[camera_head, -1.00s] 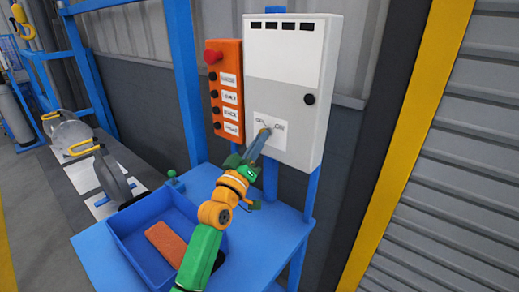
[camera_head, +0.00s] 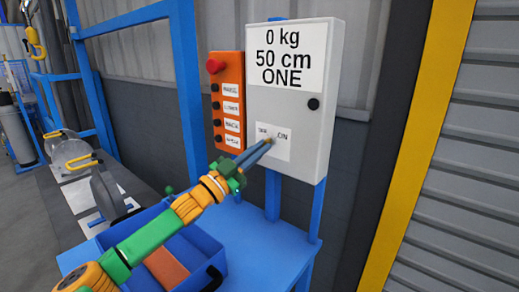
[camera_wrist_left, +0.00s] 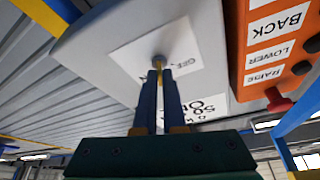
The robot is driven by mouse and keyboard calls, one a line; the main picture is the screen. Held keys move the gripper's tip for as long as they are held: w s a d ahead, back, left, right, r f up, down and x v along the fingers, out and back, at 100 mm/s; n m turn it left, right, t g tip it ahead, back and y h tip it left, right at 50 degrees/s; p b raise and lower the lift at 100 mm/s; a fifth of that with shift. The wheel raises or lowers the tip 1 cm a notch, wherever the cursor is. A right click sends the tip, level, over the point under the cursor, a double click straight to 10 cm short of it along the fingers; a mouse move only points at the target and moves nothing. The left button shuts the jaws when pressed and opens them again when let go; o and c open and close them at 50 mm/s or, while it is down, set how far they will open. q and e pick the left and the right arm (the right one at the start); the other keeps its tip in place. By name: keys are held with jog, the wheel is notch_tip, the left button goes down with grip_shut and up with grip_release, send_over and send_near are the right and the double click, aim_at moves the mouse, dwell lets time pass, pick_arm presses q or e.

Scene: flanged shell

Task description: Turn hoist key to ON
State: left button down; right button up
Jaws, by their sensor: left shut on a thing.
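The white hoist control box (camera_head: 292,110) hangs on a blue frame, and its top panel reads 0 kg, 50 cm, ONE. The hoist key (camera_head: 268,140) sits on a white OFF/ON label (camera_head: 281,149) low on the box front. In the left wrist view, the round key switch (camera_wrist_left: 160,61) shows just beyond my fingertips. My left gripper (camera_head: 266,143) reaches up from the lower left, its blue-grey fingers shut on the key. The fingers hide most of the key, so its exact angle is hard to tell. My right gripper is not in view.
An orange button panel (camera_head: 227,105) with a red knob is just left of the box. Below is a blue table (camera_head: 262,235) with a blue tray (camera_head: 207,246) holding a reddish-brown block (camera_head: 167,268). A yellow post (camera_head: 415,150) and grey shutter are to the right.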

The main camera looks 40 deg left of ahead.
pick_arm(q)
jog(key=m+p, duration=0.1)
jog(key=m, duration=0.1)
jog(key=m+g+h+p, duration=0.1)
jog(key=m, duration=0.1)
jog(key=shift+a+r+h, duration=0.15)
jog(key=shift+r+h, duration=0.15)
jog(key=shift+r, duration=0.1)
jog(key=shift+f+m+g+h+p, duration=0.1)
jog(key=shift+m+g+h+p, duration=0.2)
jog(key=shift+m+p, duration=0.45)
jog(key=shift+m, duration=0.35)
jog(key=c, duration=1)
grip_release()
jog(key=shift+f, duration=0.1)
jog(key=b+v, duration=0.7)
jog(key=b, duration=0.9)
